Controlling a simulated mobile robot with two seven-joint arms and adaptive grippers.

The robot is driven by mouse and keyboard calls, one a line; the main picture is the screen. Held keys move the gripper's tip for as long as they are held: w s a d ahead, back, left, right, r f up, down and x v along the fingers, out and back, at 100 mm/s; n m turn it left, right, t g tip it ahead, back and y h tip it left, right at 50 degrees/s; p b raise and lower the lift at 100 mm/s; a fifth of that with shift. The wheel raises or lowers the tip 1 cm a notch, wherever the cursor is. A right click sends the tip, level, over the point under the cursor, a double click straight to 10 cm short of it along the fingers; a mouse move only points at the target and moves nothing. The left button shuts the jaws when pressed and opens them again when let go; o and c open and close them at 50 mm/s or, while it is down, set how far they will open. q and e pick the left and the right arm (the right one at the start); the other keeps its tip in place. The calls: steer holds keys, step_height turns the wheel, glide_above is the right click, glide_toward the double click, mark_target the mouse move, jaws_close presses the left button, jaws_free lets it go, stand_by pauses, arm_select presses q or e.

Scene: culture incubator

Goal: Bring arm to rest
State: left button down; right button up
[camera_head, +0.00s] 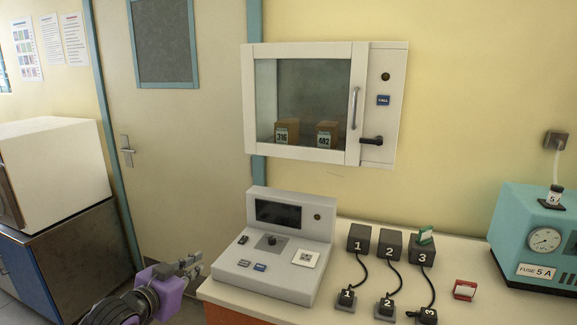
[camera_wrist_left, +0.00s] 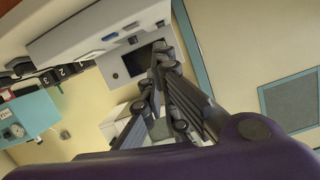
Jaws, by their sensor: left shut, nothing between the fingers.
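My left gripper (camera_head: 190,267) is at the lower left in the head view, its purple wrist coming in from the bottom edge. It is shut and empty, beside the left end of the white counter (camera_head: 222,295) and in front of the door. In the left wrist view its dark fingers (camera_wrist_left: 160,62) meet near the middle, and the grey control console (camera_wrist_left: 115,70) shows behind them, apart from the fingers. The same console (camera_head: 275,225) stands on the counter in the head view. My right gripper is in neither view.
A wall cabinet (camera_head: 400,100) with a glass door holds two brown boxes. Black blocks (camera_head: 390,245) with cabled plugs and a teal device (camera_head: 520,225) stand on the counter. A white box (camera_head: 65,165) sits on a dark cabinet at left. The closed door (camera_head: 175,130) stands behind my gripper.

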arm_select(q)
steer(key=s+d+f, duration=0.3)
steer(key=s+f, duration=0.5)
steer(key=f, duration=0.4)
steer(key=s+f+n+g+y, duration=0.1)
steer(key=s+f, duration=0.5)
steer(key=s, duration=0.6)
steer(key=s+d+f+n+g+y, duration=0.1)
steer(key=s+f+n+g, duration=0.1)
steer(key=s+f, duration=0.5)
steer(key=s+f+n+g+y+p, duration=0.1)
steer(key=s+f, duration=0.5)
steer(key=s, duration=1)
steer(key=shift+s+d+f+n+g+y, duration=0.25)
steer(key=shift+s+n+g+y, duration=0.1)
steer(key=shift+n+g+y, duration=0.3)
